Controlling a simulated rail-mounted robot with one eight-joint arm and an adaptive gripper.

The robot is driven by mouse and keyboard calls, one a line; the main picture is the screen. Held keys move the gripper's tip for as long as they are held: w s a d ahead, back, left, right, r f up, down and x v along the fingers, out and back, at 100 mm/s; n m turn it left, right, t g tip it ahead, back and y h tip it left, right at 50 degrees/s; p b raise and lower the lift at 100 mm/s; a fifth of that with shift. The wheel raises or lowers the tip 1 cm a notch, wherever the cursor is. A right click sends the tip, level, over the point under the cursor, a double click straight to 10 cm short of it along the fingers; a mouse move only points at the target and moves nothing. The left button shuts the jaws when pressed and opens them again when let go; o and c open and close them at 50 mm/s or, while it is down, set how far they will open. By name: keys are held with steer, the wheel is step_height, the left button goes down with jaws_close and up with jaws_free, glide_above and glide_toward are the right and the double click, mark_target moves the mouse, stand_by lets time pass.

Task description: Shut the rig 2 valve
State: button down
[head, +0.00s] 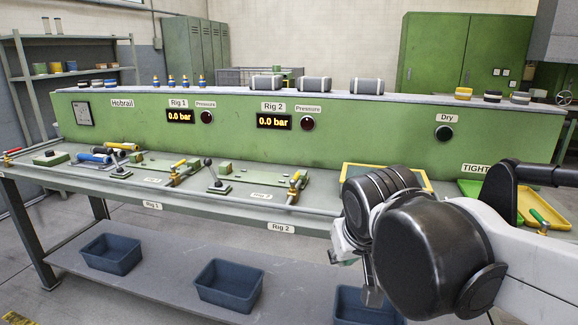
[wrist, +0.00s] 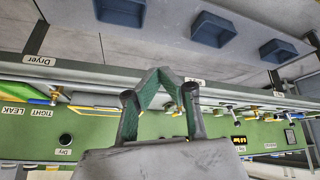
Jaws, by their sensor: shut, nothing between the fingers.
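The rig 2 valve (head: 294,187) is a small brass body with a yellow handle, on the bench at the right end of the rig 2 green fixture (head: 258,180). I cannot tell its handle's exact setting. The Rig 2 display (head: 273,121) reads 0.0 bar, and its pressure lamp (head: 307,123) is dark red. My gripper (head: 371,294) hangs in front of the bench, to the right of and nearer than the valve, apart from it. In the wrist view, which is upside down, my gripper (wrist: 159,72) is shut and empty.
A similar rig 1 valve (head: 174,176) stands further left. A yellow-rimmed tray (head: 432,183) lies right of rig 2, partly behind my arm. Blue bins (head: 229,284) sit on the lower shelf. A rail (head: 235,206) runs along the bench front. The space before rig 2 looks free.

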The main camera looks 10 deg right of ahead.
mark_target(296, 178)
steer(key=w+a+r+h+p, duration=0.15)
steer(key=w+r+p, duration=0.3)
steer(key=w, duration=0.85)
steer(key=w+a+r+h+p, duration=0.1)
steer(key=w+r+h+p, duration=0.15)
steer(key=w+r, duration=0.65)
steer(key=w+a+f+m+h+p, duration=0.1)
steer(key=w+a+f+h+p, duration=0.1)
steer(key=w, duration=0.9)
steer(key=w+a+f+m+h+p, duration=0.1)
steer(key=w+a+f+p, duration=0.3)
steer(key=w, duration=0.7)
steer(key=shift+a+f+h+p, duration=0.2)
steer(key=shift+a+h+p, duration=0.2)
steer(key=shift+a+p, duration=0.15)
steer(key=shift+w+d+f, duration=0.1)
steer(key=shift+d, duration=0.05)
steer(key=shift+w+d+f, duration=0.55)
steer(key=shift+d+f, duration=0.85)
steer(key=shift+f, duration=0.1)
steer(key=shift+w+d+f, duration=0.55)
steer(key=shift+d+f, duration=0.9)
steer(key=shift+f, duration=0.05)
steer(key=shift+w+d+f, duration=0.55)
steer(key=shift+d+f, duration=0.85)
steer(key=shift+f, duration=0.1)
